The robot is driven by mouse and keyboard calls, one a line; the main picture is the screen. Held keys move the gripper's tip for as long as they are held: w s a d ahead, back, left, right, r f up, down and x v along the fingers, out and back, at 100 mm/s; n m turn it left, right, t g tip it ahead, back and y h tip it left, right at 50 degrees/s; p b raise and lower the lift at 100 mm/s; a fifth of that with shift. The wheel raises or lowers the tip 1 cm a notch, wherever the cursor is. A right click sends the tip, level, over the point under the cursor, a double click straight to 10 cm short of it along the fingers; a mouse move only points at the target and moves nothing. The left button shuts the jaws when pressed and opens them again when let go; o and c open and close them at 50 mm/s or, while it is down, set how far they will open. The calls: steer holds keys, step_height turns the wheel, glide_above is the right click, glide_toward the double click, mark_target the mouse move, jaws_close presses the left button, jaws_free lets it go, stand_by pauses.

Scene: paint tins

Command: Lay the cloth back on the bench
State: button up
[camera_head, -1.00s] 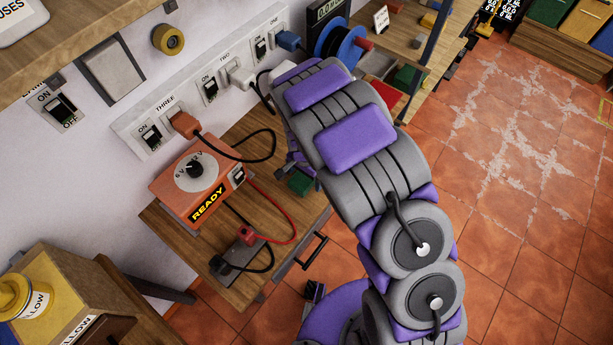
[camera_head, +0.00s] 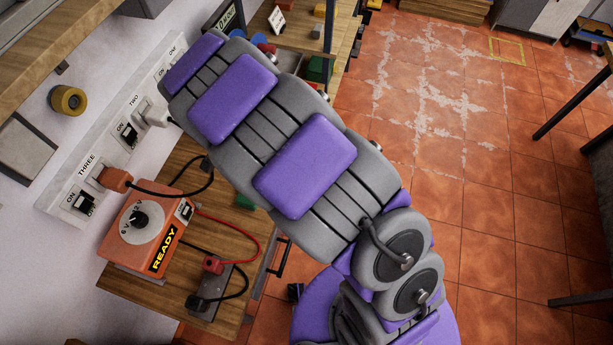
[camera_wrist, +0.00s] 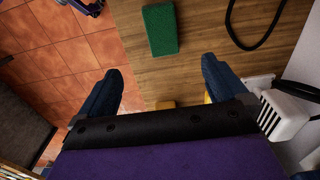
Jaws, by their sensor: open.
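The wooden bench (camera_head: 127,287) stands against the wall in the head view, partly covered by my arm. Its top also shows in the wrist view (camera_wrist: 200,70). My gripper (camera_wrist: 160,70) is open over the bench edge, its two blue fingers wide apart. A green block (camera_wrist: 160,30) lies on the bench beyond the fingers; a corner of it shows in the head view (camera_head: 244,202). Small yellow pieces show low between the fingers, mostly hidden. I cannot make out a cloth in either view. My gripper is hidden behind my arm in the head view.
An orange power box (camera_head: 142,228) marked READY sits on the bench, with red and black leads running to a dark block (camera_head: 207,290). A white plug (camera_wrist: 283,115) is close to the right finger. Open tiled floor (camera_head: 480,220) lies to the right.

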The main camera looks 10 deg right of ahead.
steer(key=s+d+r+n, duration=0.1)
steer(key=s+d+r, duration=0.4)
steer(key=d, duration=0.4)
steer(key=s+d+r, duration=0.3)
steer(key=d+r, duration=0.5)
steer(key=d, duration=0.1)
steer(key=s+d+r+n+g+b, duration=0.1)
steer(key=s+d, duration=0.3)
steer(key=s, duration=0.5)
steer(key=s+d+r+n, duration=0.2)
steer(key=s+d, duration=0.3)
steer(key=s, duration=0.5)
steer(key=shift+n+g+b, duration=0.3)
steer(key=shift+g+b, duration=0.05)
steer(key=shift+g, duration=0.05)
steer(key=shift+a, duration=0.1)
